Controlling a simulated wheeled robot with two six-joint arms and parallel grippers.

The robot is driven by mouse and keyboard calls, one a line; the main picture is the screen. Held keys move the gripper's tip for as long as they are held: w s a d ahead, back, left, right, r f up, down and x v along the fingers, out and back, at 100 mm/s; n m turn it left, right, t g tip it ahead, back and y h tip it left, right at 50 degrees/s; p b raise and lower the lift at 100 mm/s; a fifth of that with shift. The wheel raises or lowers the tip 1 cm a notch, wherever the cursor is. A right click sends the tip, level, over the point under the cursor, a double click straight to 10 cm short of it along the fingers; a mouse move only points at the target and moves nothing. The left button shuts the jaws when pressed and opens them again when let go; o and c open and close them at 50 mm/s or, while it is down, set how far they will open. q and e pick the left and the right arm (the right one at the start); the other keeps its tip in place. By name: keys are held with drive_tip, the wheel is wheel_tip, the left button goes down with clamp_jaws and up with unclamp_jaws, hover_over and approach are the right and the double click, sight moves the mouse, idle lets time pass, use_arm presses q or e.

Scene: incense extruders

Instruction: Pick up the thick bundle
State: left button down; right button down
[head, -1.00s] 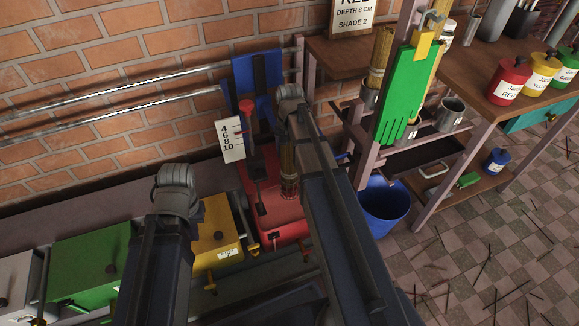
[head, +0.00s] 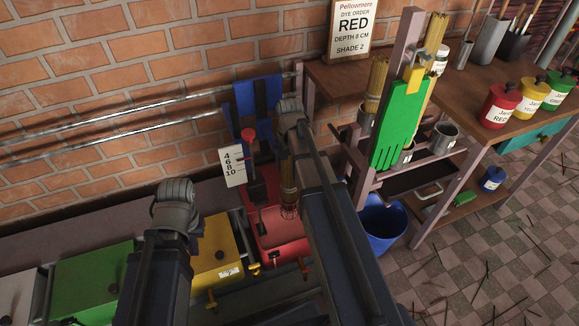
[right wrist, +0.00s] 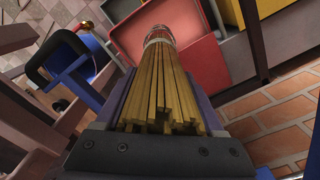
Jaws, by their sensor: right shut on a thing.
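A bundle of tan sticks (right wrist: 160,85) fills the lower middle of the right wrist view, with a mesh-like band at its far end. My right gripper (right wrist: 160,112) is shut on it, one finger on each side. In the head view the same bundle (head: 288,180) hangs roughly upright in front of the red box (head: 283,232), partly hidden by my right arm. Two other stick bundles stand in the wooden rack, one at its left (head: 375,85) and one behind the green glove (head: 436,35). My left arm shows at lower left, but its jaws are not visible.
Yellow (head: 217,252) and green (head: 92,280) boxes line the wall left of the red one. A blue bucket (head: 383,225) stands right of my right arm. A depth scale card (head: 232,166) and blue cloth (head: 258,98) are behind. Labelled jars (head: 499,106) stand on the bench.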

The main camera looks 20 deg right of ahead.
wheel_tip(320, 180, up, 24)
drive_tip(key=p, duration=2.3)
drive_tip(key=shift+r, duration=0.15)
wheel_tip(320, 180, up, 11)
drive_tip(key=p, duration=1.1)
drive_tip(key=shift+s+f, duration=0.1)
drive_tip(key=shift+f, duration=0.1)
